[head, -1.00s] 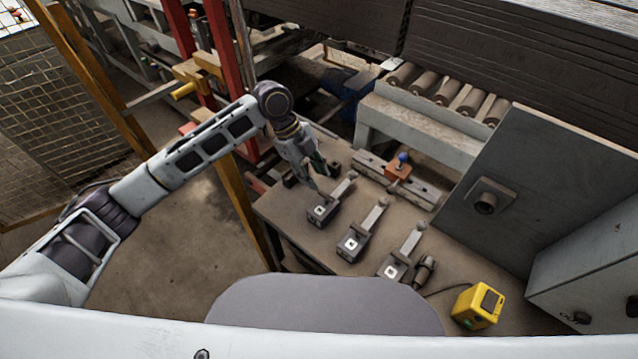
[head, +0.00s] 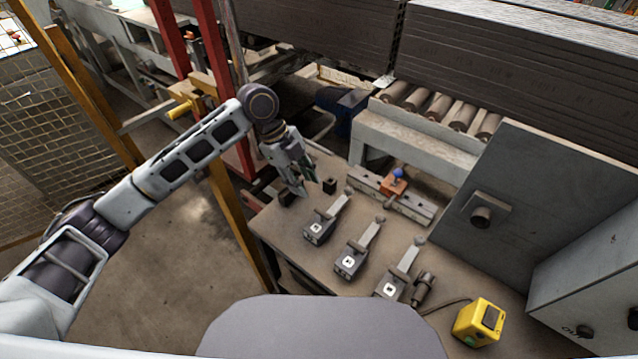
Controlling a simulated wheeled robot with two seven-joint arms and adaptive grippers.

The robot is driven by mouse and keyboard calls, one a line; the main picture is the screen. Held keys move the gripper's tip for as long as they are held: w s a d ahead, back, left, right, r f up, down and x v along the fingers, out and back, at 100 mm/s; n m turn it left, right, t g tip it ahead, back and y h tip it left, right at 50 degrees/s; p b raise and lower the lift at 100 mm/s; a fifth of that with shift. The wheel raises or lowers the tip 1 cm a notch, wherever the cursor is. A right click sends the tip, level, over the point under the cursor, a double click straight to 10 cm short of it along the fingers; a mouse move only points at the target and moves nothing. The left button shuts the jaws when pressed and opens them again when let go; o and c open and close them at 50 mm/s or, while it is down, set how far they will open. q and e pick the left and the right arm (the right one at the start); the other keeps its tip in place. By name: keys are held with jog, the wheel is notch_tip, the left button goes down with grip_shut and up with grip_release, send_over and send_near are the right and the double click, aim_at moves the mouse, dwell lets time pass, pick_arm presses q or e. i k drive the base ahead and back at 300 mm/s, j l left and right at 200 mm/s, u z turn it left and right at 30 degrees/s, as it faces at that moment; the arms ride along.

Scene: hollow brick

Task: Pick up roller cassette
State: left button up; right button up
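Three similar grey devices with a white-marked square end and a long arm, which look like the roller cassettes, lie in a row on the table: a left one (head: 318,230), a middle one (head: 350,261) and a right one (head: 390,287). My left gripper (head: 307,187) is above the table's far left part, pointing down, just beyond the left cassette and apart from it. Its fingers look spread with nothing between them. My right gripper is out of view.
Two small dark blocks, a left one (head: 287,197) and a right one (head: 329,186), stand near my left gripper. An orange fixture with a blue knob (head: 396,184) sits behind the cassettes. A dark cylindrical tool (head: 423,290) and a yellow box (head: 480,321) are at right. A grey panel (head: 545,190) rises at right.

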aim_at(393, 282)
jog(key=z, duration=1)
